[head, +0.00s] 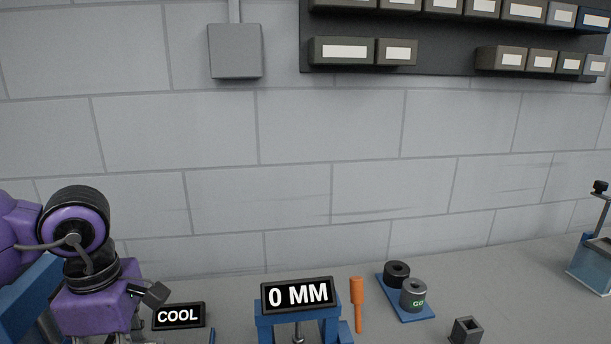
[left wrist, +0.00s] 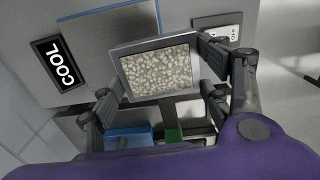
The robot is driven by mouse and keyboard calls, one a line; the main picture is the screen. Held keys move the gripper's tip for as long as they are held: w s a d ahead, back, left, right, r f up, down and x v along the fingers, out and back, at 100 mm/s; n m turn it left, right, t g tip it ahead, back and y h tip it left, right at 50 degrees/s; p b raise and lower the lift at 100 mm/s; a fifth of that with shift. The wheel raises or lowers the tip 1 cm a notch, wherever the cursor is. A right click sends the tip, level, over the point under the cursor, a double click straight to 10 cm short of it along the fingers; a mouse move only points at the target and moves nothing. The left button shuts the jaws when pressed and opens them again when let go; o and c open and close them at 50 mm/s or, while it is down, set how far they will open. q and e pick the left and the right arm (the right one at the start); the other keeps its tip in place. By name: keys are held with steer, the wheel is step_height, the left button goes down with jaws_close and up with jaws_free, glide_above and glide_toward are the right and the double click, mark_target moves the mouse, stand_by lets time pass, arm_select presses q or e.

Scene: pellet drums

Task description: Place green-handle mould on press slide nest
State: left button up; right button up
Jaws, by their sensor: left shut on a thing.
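The mould (left wrist: 160,99) is a square grey tray filled with pale pellets, seen in the left wrist view. My left gripper (left wrist: 157,68) is shut on it, with a finger at each side. A green piece (left wrist: 174,134), possibly its handle, shows below the tray, partly hidden by my wrist. The press (head: 263,324) is a blue frame with a "0 MM" display (head: 298,294) at the bottom of the head view. I cannot make out its slide nest. My left arm comes in from the left in the head view; the mould is not visible there. My right gripper is not in view.
A "COOL" sign (head: 179,316) stands left of the press. It also shows in the left wrist view (left wrist: 56,64), beside a blue-edged grey plate (left wrist: 112,28).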

arm_select(q)
steer(key=m, duration=0.3)
steer(key=d+m, duration=0.1)
steer(key=shift+w+f+m, duration=0.2)
steer(key=shift+f+m, duration=0.15)
steer(key=shift+m, duration=0.05)
steer(key=m, duration=0.3)
steer(key=d+m, duration=0.1)
steer(key=shift+w+d+f+m+p, duration=0.1)
steer(key=shift+w+f+m+p, duration=0.1)
steer(key=shift+f+m+p, duration=0.15)
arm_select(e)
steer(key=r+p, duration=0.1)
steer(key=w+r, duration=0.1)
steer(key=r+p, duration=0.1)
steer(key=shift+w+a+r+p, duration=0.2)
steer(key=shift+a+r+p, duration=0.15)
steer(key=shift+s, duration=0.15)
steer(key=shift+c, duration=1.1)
arm_select(q)
steer(key=d+f+m, duration=0.1)
steer(key=d+m, duration=0.9)
steer(key=m, duration=0.1)
steer(key=shift+s+d+f+m, duration=0.25)
steer(key=shift+d+f+m, duration=0.05)
steer(key=shift+m, duration=0.05)
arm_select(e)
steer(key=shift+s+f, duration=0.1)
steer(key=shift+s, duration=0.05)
